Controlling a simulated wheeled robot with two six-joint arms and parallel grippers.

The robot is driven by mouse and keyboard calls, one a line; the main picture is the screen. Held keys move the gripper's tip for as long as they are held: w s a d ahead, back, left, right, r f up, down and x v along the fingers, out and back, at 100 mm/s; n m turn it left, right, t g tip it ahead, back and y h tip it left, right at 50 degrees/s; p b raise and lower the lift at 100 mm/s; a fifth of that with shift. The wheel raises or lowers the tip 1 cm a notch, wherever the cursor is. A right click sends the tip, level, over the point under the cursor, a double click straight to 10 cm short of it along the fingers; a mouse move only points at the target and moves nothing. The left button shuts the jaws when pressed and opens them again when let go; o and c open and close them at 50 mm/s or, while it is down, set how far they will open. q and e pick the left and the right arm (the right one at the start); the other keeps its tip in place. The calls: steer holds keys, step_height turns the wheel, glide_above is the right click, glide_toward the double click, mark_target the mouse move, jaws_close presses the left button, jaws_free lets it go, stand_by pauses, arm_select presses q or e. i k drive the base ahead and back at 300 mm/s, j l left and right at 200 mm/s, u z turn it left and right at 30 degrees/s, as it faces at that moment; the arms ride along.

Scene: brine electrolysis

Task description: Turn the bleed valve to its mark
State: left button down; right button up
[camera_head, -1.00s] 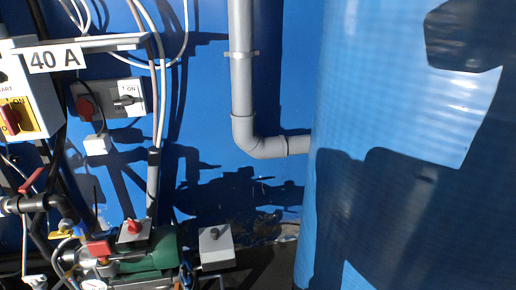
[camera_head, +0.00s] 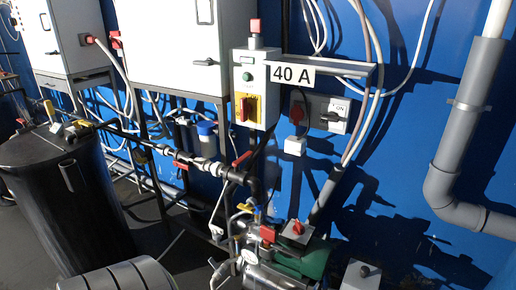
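I cannot tell which fitting is the bleed valve, and no mark can be made out. A dark pipe (camera_head: 211,168) crosses the middle, with a red lever handle (camera_head: 242,158) standing tilted at its right end. A smaller red handle (camera_head: 181,164) sits further left on the same line. Below, a red square part (camera_head: 267,234) and a red knob on a grey box (camera_head: 297,228) sit by the green pump (camera_head: 304,262). Small yellow parts (camera_head: 247,207) show beside the pump. Neither of my grippers is in view.
A black tank (camera_head: 75,210) stands at left, with a grey ribbed cylinder (camera_head: 118,277) at the bottom edge. White cabinets (camera_head: 172,42), a control box with a red and yellow switch (camera_head: 245,108) and a "40 A" sign (camera_head: 293,75) are above. A grey pipe (camera_head: 455,140) runs down at right.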

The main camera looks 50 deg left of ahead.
mark_target(247, 207)
steer(key=u, duration=1.7)
steer(key=j, duration=0.05)
